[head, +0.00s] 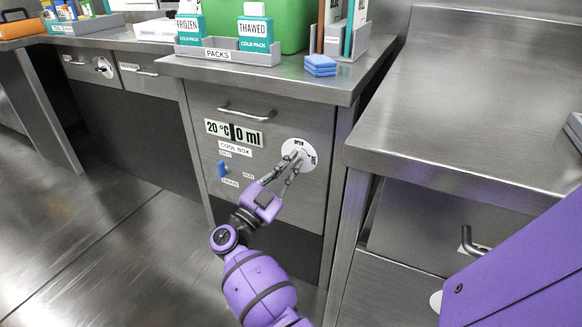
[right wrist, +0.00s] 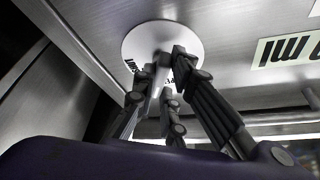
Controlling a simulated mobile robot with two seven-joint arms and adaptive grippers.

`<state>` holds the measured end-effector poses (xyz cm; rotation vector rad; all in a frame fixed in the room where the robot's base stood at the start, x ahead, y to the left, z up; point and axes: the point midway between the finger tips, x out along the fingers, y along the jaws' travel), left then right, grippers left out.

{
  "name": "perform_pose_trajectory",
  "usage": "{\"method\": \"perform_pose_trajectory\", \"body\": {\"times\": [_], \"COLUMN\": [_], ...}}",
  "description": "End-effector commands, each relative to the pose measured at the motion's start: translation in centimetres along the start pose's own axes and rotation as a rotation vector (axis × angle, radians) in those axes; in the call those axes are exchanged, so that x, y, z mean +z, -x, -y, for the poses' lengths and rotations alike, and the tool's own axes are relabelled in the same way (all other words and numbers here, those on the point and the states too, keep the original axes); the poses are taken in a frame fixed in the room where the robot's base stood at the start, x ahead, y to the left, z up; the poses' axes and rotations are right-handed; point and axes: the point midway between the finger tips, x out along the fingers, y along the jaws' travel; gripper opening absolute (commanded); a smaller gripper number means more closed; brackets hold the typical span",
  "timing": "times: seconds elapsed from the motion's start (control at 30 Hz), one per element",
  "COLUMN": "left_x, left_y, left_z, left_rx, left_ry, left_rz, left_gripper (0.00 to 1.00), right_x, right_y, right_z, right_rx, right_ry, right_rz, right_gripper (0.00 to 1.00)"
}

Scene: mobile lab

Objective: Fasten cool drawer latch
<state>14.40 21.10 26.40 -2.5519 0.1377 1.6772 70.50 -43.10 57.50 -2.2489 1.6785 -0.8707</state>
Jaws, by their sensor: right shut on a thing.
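The cool drawer (head: 255,110) is a steel front under the counter, marked COOL BOX, with a bar handle (head: 245,112) near its top. It looks closed. Its latch is a white round plate (head: 311,148) marked OPEN at the top, with other lettering at its right. My right gripper (head: 293,165) reaches up to the plate and is shut on the latch knob at its centre. The right wrist view shows the white plate (right wrist: 150,35) and my gripper's fingers (right wrist: 165,80) around the knob. The fingers hide most of the knob, so its exact angle is unclear. My left gripper is not in view.
Cold packs in a grey tray (head: 222,56) and blue pads (head: 320,65) stand on the counter above. A bare steel counter (head: 440,120) is at right.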

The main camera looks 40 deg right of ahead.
Motion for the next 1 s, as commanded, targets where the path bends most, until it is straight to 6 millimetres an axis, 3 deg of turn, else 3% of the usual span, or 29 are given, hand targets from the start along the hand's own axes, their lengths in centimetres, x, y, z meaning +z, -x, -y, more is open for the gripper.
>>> {"method": "perform_pose_trajectory", "body": {"times": [1.0], "left_x": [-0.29], "left_y": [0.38], "left_z": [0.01], "left_rx": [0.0], "left_ry": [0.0], "left_rz": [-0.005], "left_gripper": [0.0], "right_x": [-0.24], "right_y": [-0.09], "right_z": [0.57], "right_rx": [0.35], "right_ry": [-0.842], "right_rz": [0.002], "right_gripper": [0.0]}}
